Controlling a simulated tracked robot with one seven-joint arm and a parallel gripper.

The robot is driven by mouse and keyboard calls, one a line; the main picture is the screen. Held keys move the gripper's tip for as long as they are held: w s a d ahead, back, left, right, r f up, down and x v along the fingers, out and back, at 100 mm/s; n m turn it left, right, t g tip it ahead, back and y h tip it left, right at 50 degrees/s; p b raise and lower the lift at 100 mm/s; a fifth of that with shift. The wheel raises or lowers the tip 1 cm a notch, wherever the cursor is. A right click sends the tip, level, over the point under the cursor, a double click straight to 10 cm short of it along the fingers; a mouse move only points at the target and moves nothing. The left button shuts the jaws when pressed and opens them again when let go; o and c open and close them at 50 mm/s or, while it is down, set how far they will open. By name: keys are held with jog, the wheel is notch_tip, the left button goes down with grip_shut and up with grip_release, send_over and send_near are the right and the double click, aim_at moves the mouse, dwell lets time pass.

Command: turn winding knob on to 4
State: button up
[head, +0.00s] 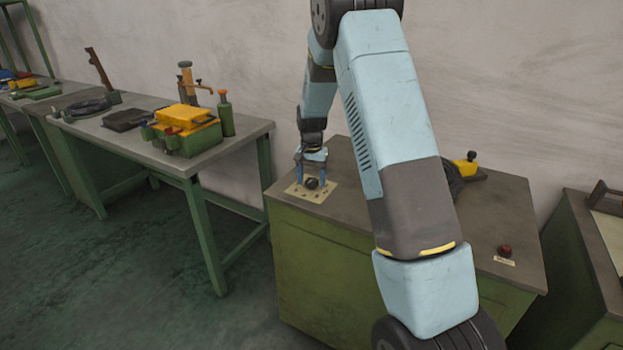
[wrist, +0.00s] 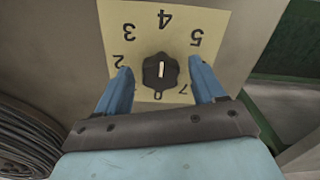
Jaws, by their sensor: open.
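The winding knob (head: 311,183) is a dark round knob on a pale dial plate (head: 298,193), at the left end of the green cabinet's top. In the wrist view the black knob (wrist: 160,71) shows a short white line running up and down, roughly along the direction of the 4 on the plate (wrist: 182,40). I cannot tell which end of the line is the pointer. My gripper (head: 311,179) is open, with its blue fingers on either side of the knob. The wrist view shows a gap between each finger and the knob.
The green cabinet (head: 300,262) also carries a red button (head: 505,251) and a yellow-topped part (head: 466,165). A bench (head: 160,166) at left holds a yellow and green machine (head: 184,127). Another cabinet stands at far right. My arm hides the cabinet's middle.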

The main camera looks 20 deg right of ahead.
aim_at(312, 181)
jog(key=shift+r, duration=0.15)
notch_tip(312, 181, up, 13)
jog(key=shift+r, duration=0.2)
dwell(0.5)
